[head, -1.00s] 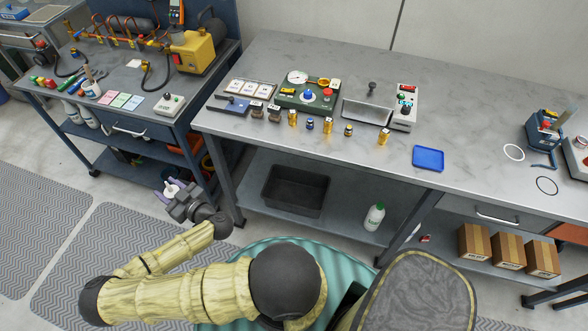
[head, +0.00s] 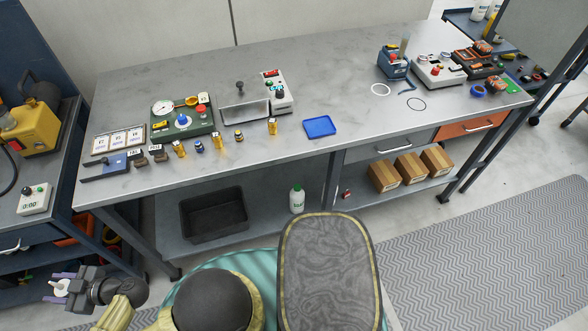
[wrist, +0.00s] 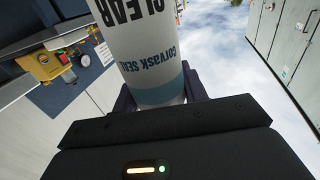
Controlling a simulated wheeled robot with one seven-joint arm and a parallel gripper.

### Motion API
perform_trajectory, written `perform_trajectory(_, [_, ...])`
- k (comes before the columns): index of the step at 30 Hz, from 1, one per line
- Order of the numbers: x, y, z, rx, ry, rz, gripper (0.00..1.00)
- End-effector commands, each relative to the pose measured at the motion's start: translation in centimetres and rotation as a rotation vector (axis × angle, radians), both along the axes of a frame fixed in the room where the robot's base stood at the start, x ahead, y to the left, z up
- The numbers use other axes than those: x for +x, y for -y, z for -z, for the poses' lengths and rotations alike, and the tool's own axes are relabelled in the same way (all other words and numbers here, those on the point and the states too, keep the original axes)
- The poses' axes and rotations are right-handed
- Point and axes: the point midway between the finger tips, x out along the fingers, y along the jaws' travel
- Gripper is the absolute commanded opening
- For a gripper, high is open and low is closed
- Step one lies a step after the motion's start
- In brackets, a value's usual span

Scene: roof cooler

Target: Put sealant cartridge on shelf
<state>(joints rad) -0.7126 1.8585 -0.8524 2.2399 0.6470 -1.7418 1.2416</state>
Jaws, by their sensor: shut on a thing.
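My gripper (head: 60,288) is at the lower left of the head view, beside the left end of the workbench and low near the side cart. It is shut on the sealant cartridge (wrist: 145,50), a white cylinder with a blue band and dark lettering, which fills the top middle of the wrist view. In the head view only a small white part of the cartridge (head: 61,287) shows between the purple fingers.
The bench top holds brass fittings (head: 216,141), a blue tray (head: 319,126) and several instruments. Three cardboard boxes (head: 410,172) stand on the lower shelf at right. Lower-shelf surface shows clear between bin and bottle. A bench leg (head: 130,244) stands near my gripper.

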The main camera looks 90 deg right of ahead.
Motion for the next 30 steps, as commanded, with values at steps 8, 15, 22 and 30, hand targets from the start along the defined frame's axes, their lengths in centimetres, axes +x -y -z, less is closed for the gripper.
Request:
perform_trajectory(8, [-0.5,2.4,4.9,0.002,0.003,0.096,0.00])
perform_trajectory(15, [-1.3,5.2,10.2,0.003,0.003,0.225,0.00])
perform_trajectory(22, [-2.2,7.8,15.1,0.002,0.004,0.350,0.00])
perform_trajectory(30, [-3.3,10.5,20.9,0.002,0.004,0.495,0.00])
